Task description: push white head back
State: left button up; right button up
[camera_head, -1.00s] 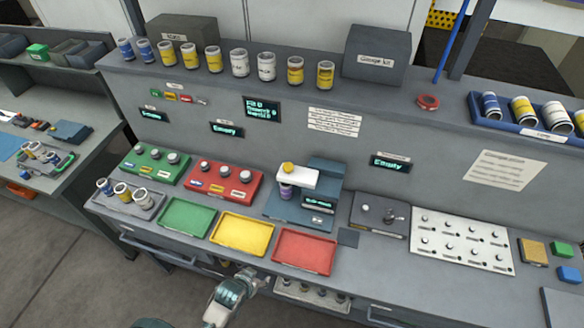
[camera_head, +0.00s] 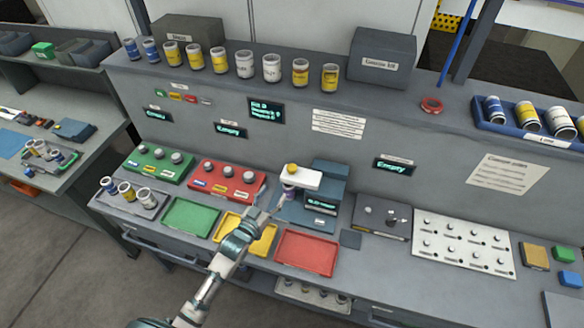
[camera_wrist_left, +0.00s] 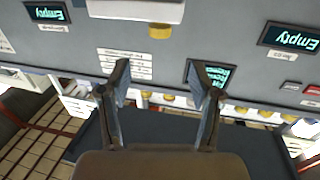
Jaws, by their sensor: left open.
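The white head (camera_head: 302,179) is a white block with a yellow knob (camera_head: 292,168) on top, at the front of a blue-grey machine (camera_head: 329,190) on the bench. A small purple-and-white container (camera_head: 288,193) shows under its left end, partly hidden by a finger. My left gripper (camera_head: 272,197) is open and empty, in front and left of the head, above the yellow tray. In the left wrist view the white head (camera_wrist_left: 135,9) shows at the top edge, beyond the open fingers (camera_wrist_left: 162,80), with a gap between. My right gripper is not in view.
The red button box (camera_head: 228,180) is just left of my left gripper. The yellow tray (camera_head: 262,238) is partly hidden under my arm; green (camera_head: 188,216) and red (camera_head: 307,252) trays flank it. A grey fixture (camera_head: 380,215) stands right of the machine. Several jars line the shelf.

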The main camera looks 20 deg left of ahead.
aim_at(289, 172)
pick_arm(q)
jog(key=p+x, duration=0.1)
jog(key=x, duration=1.3)
jog(key=shift+f, duration=0.15)
